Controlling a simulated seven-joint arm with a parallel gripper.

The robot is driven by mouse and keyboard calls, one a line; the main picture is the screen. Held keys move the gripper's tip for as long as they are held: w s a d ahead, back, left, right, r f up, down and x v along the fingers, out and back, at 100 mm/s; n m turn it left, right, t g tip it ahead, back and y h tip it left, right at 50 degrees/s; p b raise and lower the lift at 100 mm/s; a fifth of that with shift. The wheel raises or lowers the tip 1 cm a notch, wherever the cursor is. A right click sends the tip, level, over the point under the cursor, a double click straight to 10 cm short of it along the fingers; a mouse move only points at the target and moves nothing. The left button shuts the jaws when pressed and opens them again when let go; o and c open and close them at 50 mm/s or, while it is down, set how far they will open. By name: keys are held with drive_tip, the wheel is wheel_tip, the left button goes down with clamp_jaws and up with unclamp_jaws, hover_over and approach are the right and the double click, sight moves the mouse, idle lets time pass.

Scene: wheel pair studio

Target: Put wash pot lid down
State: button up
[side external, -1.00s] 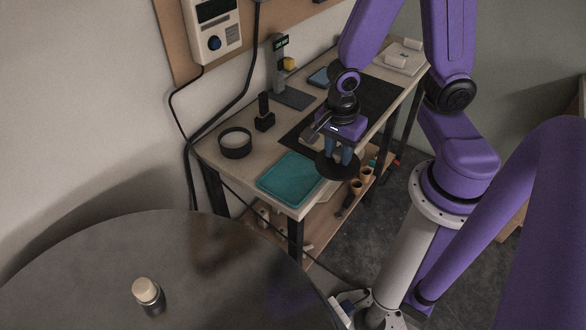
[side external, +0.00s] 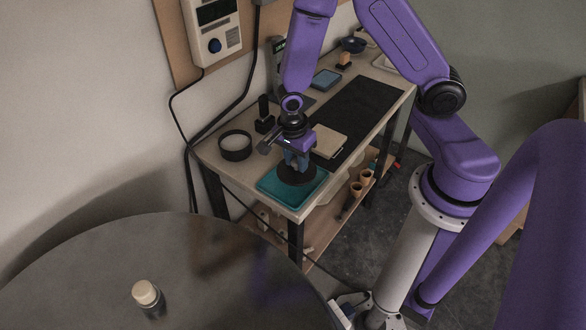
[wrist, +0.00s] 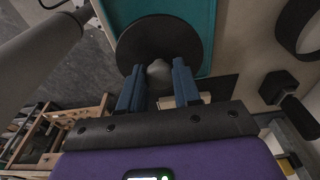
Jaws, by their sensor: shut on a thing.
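The wash pot lid is a dark round disc (side external: 297,175) with a grey knob (wrist: 159,72). My gripper (side external: 297,160) has its blue fingers shut on the knob, and the lid hangs level below them. In the side view the lid is over the teal tray (side external: 268,188). In the wrist view the lid covers part of the teal tray (wrist: 205,12). I cannot tell whether the lid touches the tray.
A dark open ring-shaped pot (side external: 236,152) stands left of the tray, with a black post on a block (side external: 264,122) beside it. A beige block (side external: 328,141) and black mat (side external: 358,108) lie behind. A round dark table (side external: 120,265) with a capped bottle (side external: 147,296) is in front.

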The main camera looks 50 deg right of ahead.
sight(292, 164)
drive_tip(key=shift+w+f, duration=0.3)
drive_tip(key=shift+f, duration=0.1)
drive_tip(key=shift+w+f, duration=0.2)
drive_tip(key=shift+f, duration=1.55)
drive_tip(key=o, duration=1.1)
drive_tip(key=shift+f, duration=0.1)
drive_tip(key=shift+c, duration=0.2)
